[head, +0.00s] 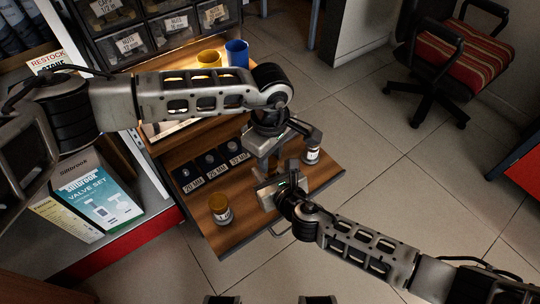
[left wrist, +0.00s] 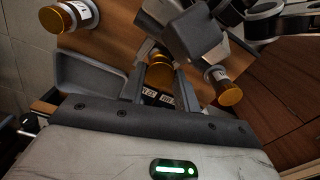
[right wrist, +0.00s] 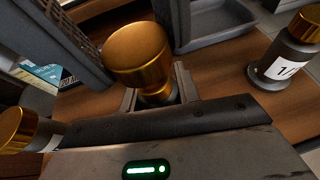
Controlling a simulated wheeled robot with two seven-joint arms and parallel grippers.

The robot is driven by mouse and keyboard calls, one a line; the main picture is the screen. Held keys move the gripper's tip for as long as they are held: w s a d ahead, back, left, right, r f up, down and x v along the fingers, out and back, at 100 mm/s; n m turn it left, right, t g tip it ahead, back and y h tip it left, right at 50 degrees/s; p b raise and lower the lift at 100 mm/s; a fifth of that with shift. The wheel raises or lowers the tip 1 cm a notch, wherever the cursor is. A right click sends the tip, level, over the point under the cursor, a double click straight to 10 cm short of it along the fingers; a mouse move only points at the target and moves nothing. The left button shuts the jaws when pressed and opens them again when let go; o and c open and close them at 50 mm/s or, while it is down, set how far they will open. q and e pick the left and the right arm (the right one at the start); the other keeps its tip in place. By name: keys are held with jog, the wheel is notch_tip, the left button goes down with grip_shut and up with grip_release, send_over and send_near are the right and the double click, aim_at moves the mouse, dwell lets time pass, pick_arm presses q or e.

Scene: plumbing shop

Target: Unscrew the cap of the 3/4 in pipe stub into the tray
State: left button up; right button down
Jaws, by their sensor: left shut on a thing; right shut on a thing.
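The middle pipe stub stands between my grippers on the wooden board (head: 240,235); its body and label are mostly hidden. Its brass cap (right wrist: 138,55) shows large in the right wrist view, and also in the left wrist view (left wrist: 160,71). My left gripper (head: 268,162) comes from above, its fingers shut on the cap. My right gripper (head: 280,188) is low, shut around the stub's body below the cap. I cannot tell how far the cap is turned. The grey tray (left wrist: 82,82) is empty where visible, beside the stub; it also shows in the right wrist view (right wrist: 222,28).
Two other brass-capped stubs stand on the board, one at front left (head: 221,212), one at right (head: 312,153). A labelled dark rack (head: 211,164) lies behind. A yellow cup (head: 208,59) and a blue cup (head: 237,53) stand further back. Open floor lies to the right.

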aim_at(270, 161)
pick_arm(q)
jog(key=shift+r, duration=1.85)
pick_arm(e)
jog(key=c, duration=0.9)
grip_release()
jog(key=shift+c, duration=0.2)
